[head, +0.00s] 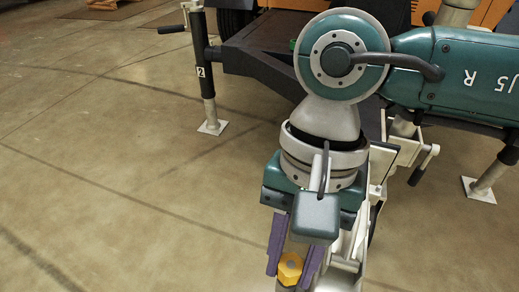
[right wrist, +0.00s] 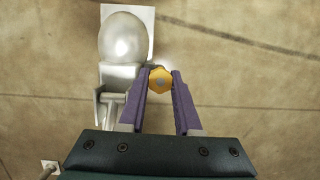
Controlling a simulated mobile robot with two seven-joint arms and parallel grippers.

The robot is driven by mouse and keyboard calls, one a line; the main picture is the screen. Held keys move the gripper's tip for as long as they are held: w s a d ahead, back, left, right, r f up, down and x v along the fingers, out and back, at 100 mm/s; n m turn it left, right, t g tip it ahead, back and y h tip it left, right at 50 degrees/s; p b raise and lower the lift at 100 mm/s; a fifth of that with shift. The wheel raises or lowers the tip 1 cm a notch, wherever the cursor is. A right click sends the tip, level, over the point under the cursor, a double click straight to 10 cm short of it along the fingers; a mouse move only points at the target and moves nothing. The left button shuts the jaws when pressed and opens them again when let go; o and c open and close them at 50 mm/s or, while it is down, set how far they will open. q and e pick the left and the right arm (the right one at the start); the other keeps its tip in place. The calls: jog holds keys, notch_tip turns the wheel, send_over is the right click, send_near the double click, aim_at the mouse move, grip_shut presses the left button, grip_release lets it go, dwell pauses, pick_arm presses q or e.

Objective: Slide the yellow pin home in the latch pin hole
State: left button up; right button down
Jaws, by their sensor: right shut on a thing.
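My right gripper (head: 290,272) hangs at the bottom of the head view with its purple fingers around the yellow pin (head: 289,266). In the right wrist view the two fingertips (right wrist: 161,81) are shut on the pin's yellow hexagonal head (right wrist: 161,75). Only the head shows; the pin's shank is hidden below it. The head lies beside the pale metal coupling (right wrist: 118,76). The latch pin hole is hidden, so I cannot tell whether the pin's tip is in it. My left gripper is in neither view.
A silver dome (right wrist: 124,37) over a white plate (right wrist: 147,14) is close by the fingertips. The dark trailer frame (head: 258,62) and a jack leg (head: 203,70) stand behind. Bare concrete floor (head: 110,190) lies open on the left.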

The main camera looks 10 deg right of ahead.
jog(key=c, duration=0.5)
grip_release()
jog(key=shift+r, duration=0.15)
